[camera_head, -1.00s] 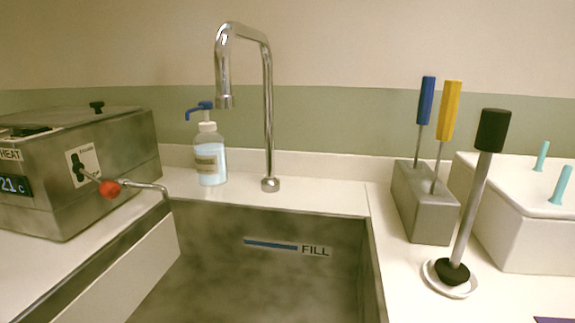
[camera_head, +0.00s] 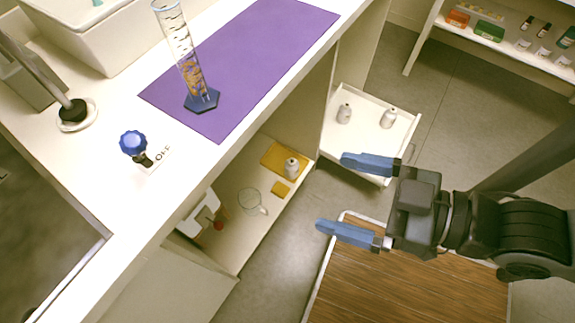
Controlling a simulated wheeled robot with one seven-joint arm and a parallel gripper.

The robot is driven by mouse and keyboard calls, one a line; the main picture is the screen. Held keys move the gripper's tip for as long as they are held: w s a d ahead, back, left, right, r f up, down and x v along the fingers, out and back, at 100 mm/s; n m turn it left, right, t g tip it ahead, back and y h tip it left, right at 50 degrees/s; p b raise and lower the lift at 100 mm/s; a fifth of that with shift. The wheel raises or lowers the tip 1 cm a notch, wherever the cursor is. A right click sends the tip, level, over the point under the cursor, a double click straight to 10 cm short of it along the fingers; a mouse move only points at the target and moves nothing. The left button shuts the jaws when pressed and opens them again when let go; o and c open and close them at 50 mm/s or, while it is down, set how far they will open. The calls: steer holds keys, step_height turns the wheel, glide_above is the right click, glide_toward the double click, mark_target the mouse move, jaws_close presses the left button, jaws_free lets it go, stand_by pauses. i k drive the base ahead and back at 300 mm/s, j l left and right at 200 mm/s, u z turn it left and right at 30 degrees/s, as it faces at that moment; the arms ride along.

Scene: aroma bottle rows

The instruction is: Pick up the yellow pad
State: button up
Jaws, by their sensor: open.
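Two flat yellow pieces lie on the shelf of the open cabinet under the counter. The smaller yellow pad (camera_head: 281,188) lies bare near the shelf's front edge. A larger yellow mat (camera_head: 272,156) lies behind it with a small bottle (camera_head: 291,168) on it. I cannot tell for sure which of the two is the task's pad. My gripper (camera_head: 333,193) is open and empty, with two blue fingers pointing left. In the picture it is to the right of the cabinet, apart from both yellow pieces.
A glass beaker (camera_head: 249,200) stands on the shelf left of the small pad. The counter with a purple mat (camera_head: 250,55) and a tall cylinder (camera_head: 182,60) overhangs the cabinet. A white tray (camera_head: 385,115) holds two bottles. A wood-topped surface (camera_head: 410,290) lies below my gripper.

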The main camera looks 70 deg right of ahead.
mark_target(279, 189)
steer(key=k+l+z, duration=0.15)
steer(key=k, duration=0.4)
steer(key=k+l+z, duration=0.2)
steer(key=k+l, duration=0.25)
